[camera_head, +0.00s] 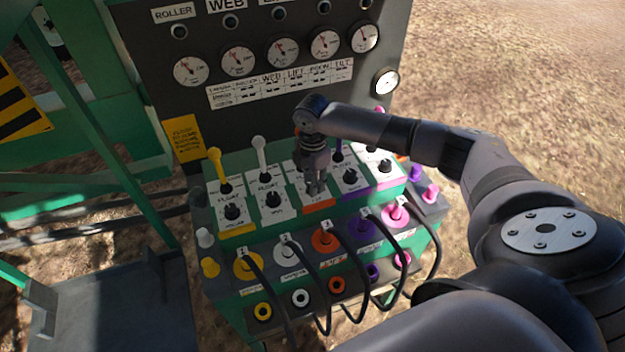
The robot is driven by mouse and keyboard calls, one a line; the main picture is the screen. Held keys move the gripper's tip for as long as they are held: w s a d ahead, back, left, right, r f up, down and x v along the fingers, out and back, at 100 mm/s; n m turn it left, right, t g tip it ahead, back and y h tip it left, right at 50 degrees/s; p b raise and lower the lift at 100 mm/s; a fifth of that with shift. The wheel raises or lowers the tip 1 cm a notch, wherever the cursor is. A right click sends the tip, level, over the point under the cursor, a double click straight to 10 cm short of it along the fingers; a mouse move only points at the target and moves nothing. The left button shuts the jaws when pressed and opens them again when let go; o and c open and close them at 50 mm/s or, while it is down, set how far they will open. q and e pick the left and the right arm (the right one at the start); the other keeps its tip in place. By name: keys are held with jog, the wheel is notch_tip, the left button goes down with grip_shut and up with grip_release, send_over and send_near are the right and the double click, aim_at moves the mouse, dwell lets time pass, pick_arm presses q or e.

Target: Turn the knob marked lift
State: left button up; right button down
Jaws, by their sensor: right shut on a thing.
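The control panel (182,170) is a green box with a dark gauge board behind it. Its columns each have a lever and a black knob, with yellow, white, orange, purple and pink markings. My right gripper (315,188) reaches in from the right and points down at the orange-marked column, the middle one. It is shut on that column's knob, which the fingers hide. The orange label plate (319,206) shows just below the fingertips; its text is too small to read. My left gripper is not in view.
Black knobs flank my gripper: the white column's (273,199) to the left and the purple column's (350,177) to the right. Levers, such as the white one (260,150), stand upright behind. Looped black cables (311,290) hang in front. Green frame beams are at left.

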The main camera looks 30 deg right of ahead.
jog(key=c, duration=1.3)
grip_release()
jog(key=shift+r, duration=0.1)
notch_tip(320, 180, up, 12)
